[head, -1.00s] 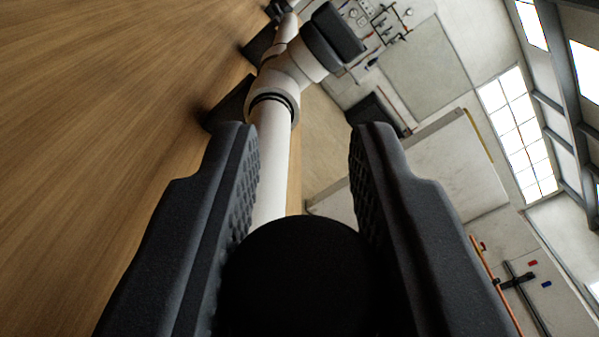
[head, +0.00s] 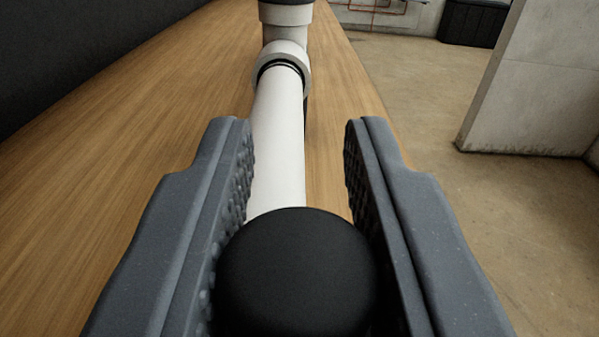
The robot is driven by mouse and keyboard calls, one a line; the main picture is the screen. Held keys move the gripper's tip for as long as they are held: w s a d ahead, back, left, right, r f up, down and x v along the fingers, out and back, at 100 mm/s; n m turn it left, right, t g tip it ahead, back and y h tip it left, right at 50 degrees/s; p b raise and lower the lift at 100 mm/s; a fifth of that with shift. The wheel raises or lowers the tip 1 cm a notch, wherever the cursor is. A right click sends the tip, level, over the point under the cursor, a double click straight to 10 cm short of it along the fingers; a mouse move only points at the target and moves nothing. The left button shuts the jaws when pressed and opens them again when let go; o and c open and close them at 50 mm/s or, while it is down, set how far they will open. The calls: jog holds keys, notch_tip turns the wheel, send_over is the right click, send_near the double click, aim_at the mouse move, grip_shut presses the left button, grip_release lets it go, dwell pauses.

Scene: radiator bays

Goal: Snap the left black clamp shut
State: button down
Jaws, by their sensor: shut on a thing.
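My gripper (head: 298,130) fills the lower half of the head view, its two dark grey fingers on either side of a black round-faced piece (head: 298,275). The piece sits low between the ridged pads, which are apart at their tips. A white tube (head: 277,140) runs away from behind the black piece, between the fingers, to a ringed joint (head: 282,65). I cannot tell whether the tube is part of me. No clamp can be clearly made out, and I cannot tell whether the black piece belongs to one.
A long wood surface (head: 140,140) runs away on the left, with a dark wall (head: 90,50) beyond it. Open concrete floor (head: 430,170) lies to the right. A pale partition (head: 530,90) and a dark box (head: 473,22) stand there.

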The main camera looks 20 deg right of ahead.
jog(key=shift+d+f+m, duration=0.1)
jog(key=shift+f+m, duration=0.2)
jog(key=shift+s, duration=0.1)
jog(key=c, duration=1.2)
grip_release()
jog(key=shift+s+r, duration=0.1)
jog(key=shift+s, duration=0.4)
jog(key=b+v, duration=1.2)
jog(key=b, duration=0.1)
jog(key=shift+s+a, duration=0.25)
